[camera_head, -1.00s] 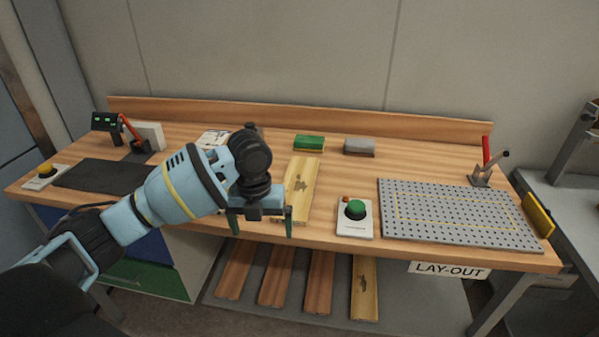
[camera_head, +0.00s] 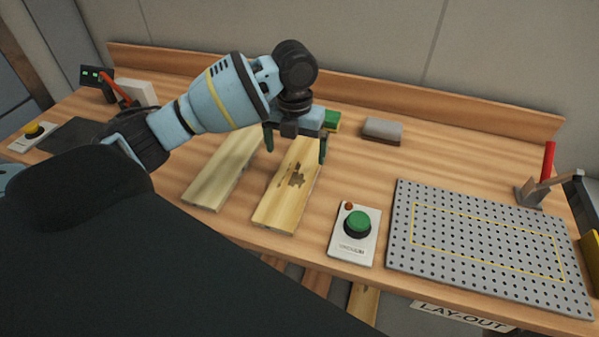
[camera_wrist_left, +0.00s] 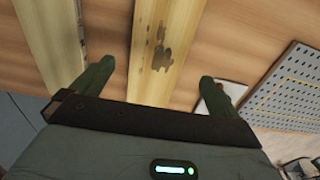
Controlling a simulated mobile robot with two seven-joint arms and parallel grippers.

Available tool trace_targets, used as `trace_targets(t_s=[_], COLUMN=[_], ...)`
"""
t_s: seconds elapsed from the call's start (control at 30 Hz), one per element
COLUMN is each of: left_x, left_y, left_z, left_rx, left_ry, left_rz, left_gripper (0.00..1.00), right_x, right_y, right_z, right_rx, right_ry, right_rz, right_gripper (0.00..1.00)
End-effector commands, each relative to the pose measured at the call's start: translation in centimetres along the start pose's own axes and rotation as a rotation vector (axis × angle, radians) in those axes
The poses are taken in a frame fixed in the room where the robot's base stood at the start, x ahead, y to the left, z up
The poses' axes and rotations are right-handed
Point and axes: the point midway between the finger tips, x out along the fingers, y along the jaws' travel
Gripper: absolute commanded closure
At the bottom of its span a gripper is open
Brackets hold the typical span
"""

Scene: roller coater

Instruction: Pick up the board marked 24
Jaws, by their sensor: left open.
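Two pale wooden boards lie side by side on the bench. The right board (camera_head: 273,212) has a dark blotchy mark; the left board (camera_head: 222,172) looks plain. No number 24 is readable on either. My left gripper (camera_head: 296,152) is open and empty, pointing down above the far part of the marked board, a finger toward each side. In the left wrist view the marked board (camera_wrist_left: 152,84) runs between the open fingers of the gripper (camera_wrist_left: 155,88), and the plain board (camera_wrist_left: 48,42) lies to its left. My right gripper is not in view.
A control box with a green button (camera_head: 357,224) stands right of the marked board, beside a perforated metal plate (camera_head: 480,245) with a red-handled clamp (camera_head: 547,165). A green block (camera_head: 332,121) and a grey block (camera_head: 382,130) lie behind. Several boards lie below the bench.

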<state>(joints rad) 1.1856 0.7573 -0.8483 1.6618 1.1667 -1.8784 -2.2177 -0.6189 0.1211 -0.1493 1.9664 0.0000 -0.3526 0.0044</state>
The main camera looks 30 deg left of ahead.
Motion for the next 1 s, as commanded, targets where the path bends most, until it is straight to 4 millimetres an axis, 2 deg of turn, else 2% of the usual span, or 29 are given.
trace_targets(t_s=[0.27,0.47,0.8,1.0], left_x=[2.4,2.9,7.1,7.8], left_y=[0.0,0.1,0.1,0.1], left_z=[-0.1,0.0,-0.2,-0.1], left_rx=[0.000,0.000,0.000,0.001], left_ry=[0.003,0.001,0.001,-0.002], left_rz=[0.001,0.001,0.000,0.000], left_gripper=[0.00,0.00,0.00,0.00], right_x=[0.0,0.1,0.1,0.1], right_y=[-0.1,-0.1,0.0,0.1], right_z=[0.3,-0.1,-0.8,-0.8], right_rx=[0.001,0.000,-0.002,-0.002], right_ry=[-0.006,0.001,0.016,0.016], right_rz=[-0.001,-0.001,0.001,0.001], right_gripper=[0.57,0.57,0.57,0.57])
